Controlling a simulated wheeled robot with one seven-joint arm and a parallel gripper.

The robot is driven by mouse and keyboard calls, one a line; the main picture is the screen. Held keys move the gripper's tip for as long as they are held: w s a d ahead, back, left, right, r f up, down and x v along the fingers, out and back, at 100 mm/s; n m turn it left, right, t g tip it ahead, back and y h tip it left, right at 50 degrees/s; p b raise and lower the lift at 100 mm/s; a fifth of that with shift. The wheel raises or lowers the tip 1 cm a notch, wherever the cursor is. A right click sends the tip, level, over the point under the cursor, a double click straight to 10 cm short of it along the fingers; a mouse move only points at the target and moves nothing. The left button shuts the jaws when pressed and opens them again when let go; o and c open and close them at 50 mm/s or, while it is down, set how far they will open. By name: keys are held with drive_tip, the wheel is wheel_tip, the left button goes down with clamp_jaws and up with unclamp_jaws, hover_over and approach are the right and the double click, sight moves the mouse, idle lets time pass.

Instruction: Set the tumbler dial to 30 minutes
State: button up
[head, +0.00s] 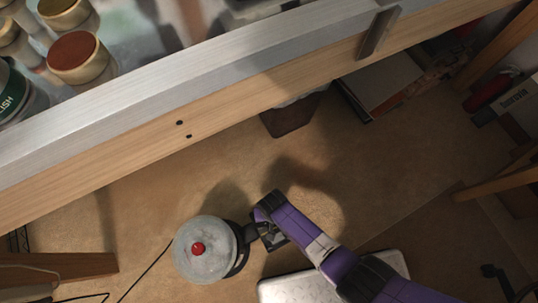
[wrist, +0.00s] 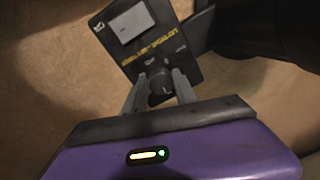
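The tumbler (head: 205,252) stands on the brown floor, a grey round barrel with a red knob on top. In the wrist view its black control panel (wrist: 178,45) shows a pale grey display and yellow lettering. The black dial (wrist: 160,83) sits at the panel's lower edge. My gripper (wrist: 159,84) has one finger on each side of the dial; I cannot tell whether both fingers touch it. The dial's setting is too small to read. In the head view my purple arm reaches the tumbler's right side and hides the panel.
A metal-edged wooden bench (head: 130,150) runs across above the floor, with several jars on its top. A pale tray-like object (head: 300,290) lies right of the tumbler, partly under my arm. A black cable (head: 145,270) lies to the left. Books (head: 383,80) lie beneath the bench.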

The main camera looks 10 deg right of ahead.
drive_tip(key=o, duration=0.3)
drive_tip(key=shift+o, duration=0.2)
drive_tip(key=r+p, duration=0.2)
drive_tip(key=r, duration=0.2)
drive_tip(key=r+p, duration=0.3)
drive_tip(key=shift+d+r, duration=0.2)
drive_tip(key=shift+r, duration=0.2)
